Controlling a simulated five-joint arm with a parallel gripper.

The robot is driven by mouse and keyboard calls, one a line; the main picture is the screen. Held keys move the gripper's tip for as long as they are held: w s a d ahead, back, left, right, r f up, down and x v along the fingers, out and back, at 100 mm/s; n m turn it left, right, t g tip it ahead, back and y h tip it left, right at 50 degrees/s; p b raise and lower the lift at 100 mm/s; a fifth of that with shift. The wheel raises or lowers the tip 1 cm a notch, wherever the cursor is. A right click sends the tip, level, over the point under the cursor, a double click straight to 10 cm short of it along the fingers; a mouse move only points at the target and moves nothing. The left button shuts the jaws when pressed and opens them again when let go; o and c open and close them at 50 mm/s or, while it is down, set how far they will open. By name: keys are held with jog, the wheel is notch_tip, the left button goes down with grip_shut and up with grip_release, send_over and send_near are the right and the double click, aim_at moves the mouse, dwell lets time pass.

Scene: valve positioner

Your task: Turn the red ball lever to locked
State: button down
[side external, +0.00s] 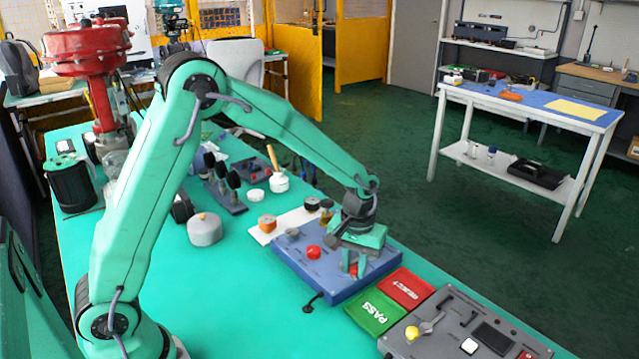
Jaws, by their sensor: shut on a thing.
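My gripper (354,268) points down over the right front part of a blue box (305,268). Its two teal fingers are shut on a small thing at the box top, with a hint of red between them. This appears to be the ball of the red ball lever; the fingers hide most of it, and its lever arm and any locked marking cannot be made out. A separate red round knob (314,252) stands on the box to the left of the fingers, apart from them.
Green PASS (378,311) and red (404,287) plates lie right of the box. A grey panel with a yellow ball lever (412,333) is at front right. A grey weight (205,230) and several small parts stand behind left.

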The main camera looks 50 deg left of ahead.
aim_at(354, 267)
jog(key=shift+w, duration=0.1)
jog(key=c, duration=1.3)
grip_release()
jog(key=shift+r, duration=0.1)
jog(key=shift+r, duration=3.85)
jog(key=shift+r, duration=0.1)
